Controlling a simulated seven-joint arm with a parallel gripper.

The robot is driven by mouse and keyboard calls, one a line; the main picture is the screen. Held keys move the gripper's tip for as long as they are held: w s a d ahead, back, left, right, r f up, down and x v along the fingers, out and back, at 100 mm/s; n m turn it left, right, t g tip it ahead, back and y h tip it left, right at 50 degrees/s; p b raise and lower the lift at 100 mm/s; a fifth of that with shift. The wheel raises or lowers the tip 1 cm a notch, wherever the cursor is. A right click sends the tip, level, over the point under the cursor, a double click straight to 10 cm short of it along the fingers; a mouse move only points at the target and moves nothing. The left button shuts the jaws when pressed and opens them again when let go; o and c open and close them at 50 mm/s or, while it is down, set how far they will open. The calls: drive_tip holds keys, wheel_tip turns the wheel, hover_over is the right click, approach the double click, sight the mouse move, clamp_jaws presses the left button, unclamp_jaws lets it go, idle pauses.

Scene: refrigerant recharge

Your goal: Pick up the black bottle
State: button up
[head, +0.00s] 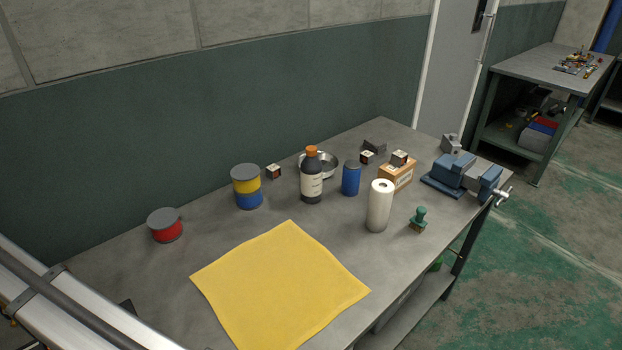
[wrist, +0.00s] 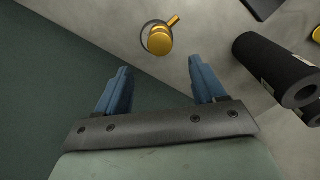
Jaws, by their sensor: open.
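The black bottle (head: 311,184) stands upright on the grey workbench in the head view, with an orange cap and a pale label. A metal bowl is close behind it and a blue can is to its right. My gripper (wrist: 158,64) shows only in the wrist view; its two blue fingers are wide apart with nothing between them. In the wrist view a gold round object (wrist: 159,41) lies beyond the fingertips, and a black cylinder (wrist: 272,66) with a hollow end is at the right. I cannot tell whether either is the bottle.
On the workbench (head: 200,243) are a blue-yellow drum (head: 246,187), a red can (head: 165,226), the blue can (head: 351,179), the metal bowl (head: 327,163), a white roll (head: 379,207), a cardboard box (head: 397,176) and a blue vise (head: 455,175). A yellow cloth (head: 279,288) covers the front.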

drive_tip(key=shift+o, duration=0.4)
drive_tip(key=o, duration=0.5)
